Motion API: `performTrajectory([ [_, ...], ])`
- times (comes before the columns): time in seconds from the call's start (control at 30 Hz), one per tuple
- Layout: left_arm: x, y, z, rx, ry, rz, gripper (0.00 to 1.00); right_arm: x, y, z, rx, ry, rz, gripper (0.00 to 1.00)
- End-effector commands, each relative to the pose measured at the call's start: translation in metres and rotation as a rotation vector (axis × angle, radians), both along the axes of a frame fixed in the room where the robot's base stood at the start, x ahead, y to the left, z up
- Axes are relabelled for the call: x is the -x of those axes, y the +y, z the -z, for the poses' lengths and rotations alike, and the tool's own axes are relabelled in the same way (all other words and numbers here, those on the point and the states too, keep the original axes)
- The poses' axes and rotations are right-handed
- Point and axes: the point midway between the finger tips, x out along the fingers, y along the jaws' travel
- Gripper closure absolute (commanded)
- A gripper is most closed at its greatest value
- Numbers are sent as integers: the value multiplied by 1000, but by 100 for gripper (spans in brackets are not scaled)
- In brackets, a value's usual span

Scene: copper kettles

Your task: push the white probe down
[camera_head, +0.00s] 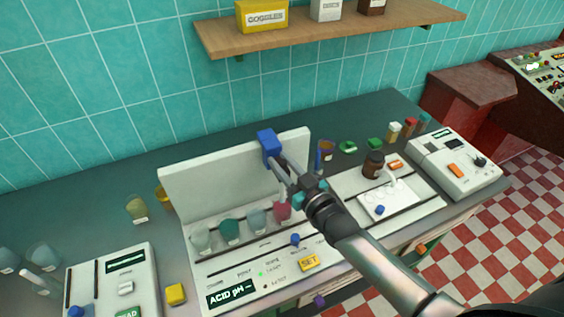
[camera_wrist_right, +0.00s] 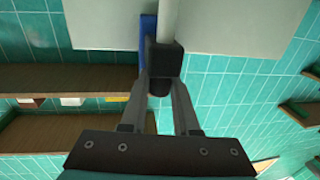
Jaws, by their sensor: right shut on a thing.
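The white probe (camera_wrist_right: 167,18) shows in the right wrist view as a pale rod with a dark cap (camera_wrist_right: 163,62). My right gripper (camera_wrist_right: 162,82) has its two fingers closed around that dark cap. In the head view, my right gripper (camera_head: 277,163) is at the blue block (camera_head: 268,142) near the top of the white back panel (camera_head: 225,180) of the ACID pH unit. A pink beaker (camera_head: 283,211) stands on the unit below the gripper. My left gripper is not in view.
Several grey and green beakers (camera_head: 229,230) stand in a row left of the pink one. A yellow SET button (camera_head: 309,263) is at the unit's front. A brown bottle (camera_head: 373,164) and a white instrument (camera_head: 455,165) are to the right. A wooden shelf (camera_head: 330,32) hangs above.

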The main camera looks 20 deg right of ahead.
Motion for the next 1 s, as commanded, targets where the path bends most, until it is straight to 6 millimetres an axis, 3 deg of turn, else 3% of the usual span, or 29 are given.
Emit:
performTrajectory([
  [0.77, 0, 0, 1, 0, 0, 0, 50, 0, 0, 1, 0, 0, 0, 100],
  [1.0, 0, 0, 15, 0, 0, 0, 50, 0, 0, 20, 0, 2, 0, 100],
])
